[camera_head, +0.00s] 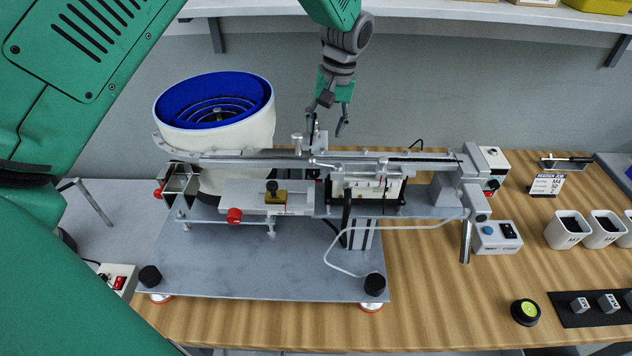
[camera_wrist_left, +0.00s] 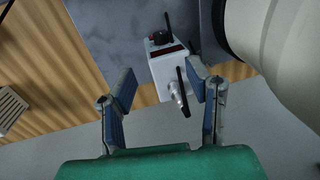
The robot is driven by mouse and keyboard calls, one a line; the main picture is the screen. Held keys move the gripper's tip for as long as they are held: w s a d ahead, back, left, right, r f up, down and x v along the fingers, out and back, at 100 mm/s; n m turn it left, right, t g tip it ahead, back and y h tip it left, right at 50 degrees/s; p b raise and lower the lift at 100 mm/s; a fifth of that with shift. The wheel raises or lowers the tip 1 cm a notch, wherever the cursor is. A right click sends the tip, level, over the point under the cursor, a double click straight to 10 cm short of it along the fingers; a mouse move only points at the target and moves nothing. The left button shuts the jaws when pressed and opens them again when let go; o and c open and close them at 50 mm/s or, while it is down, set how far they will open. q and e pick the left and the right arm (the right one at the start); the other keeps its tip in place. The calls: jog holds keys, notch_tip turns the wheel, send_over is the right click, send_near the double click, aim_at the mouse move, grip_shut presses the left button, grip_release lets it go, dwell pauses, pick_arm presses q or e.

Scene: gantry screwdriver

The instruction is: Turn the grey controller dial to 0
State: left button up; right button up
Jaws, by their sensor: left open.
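My left gripper (camera_head: 328,112) hangs behind the gantry, right of the bowl feeder, in the head view. It is open and empty, with its fingers pointing down. In the left wrist view the open gripper (camera_wrist_left: 160,80) has its two blue-padded fingers spread apart. A light grey controller box (camera_wrist_left: 169,70) shows between and beyond the fingertips, with a dark round knob (camera_wrist_left: 161,38) on its far part and a grey knob-like part (camera_wrist_left: 176,91) on its near side. I see no contact with the box. The dial's number is not readable. My right gripper is not in view.
The white bowl feeder (camera_head: 216,125) with a blue inside stands close left of the gripper. The metal rail (camera_head: 300,160) crosses in front. Other control boxes (camera_head: 496,237) and white cups (camera_head: 567,230) stand at right. Free space lies behind the table by the wall.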

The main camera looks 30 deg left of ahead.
aim_at(315, 170)
pick_arm(q)
jog(key=f, duration=0.4)
jog(key=a+f, duration=0.1)
jog(key=f, duration=0.3)
jog(key=s+f, duration=0.1)
jog(key=f, duration=0.3)
jog(key=shift+a+f+p, duration=0.1)
jog(key=shift+a+p, duration=0.25)
jog(key=shift+s+a+f, duration=0.1)
jog(key=shift+a+f, duration=0.1)
jog(key=shift+f, duration=0.55)
grip_shut()
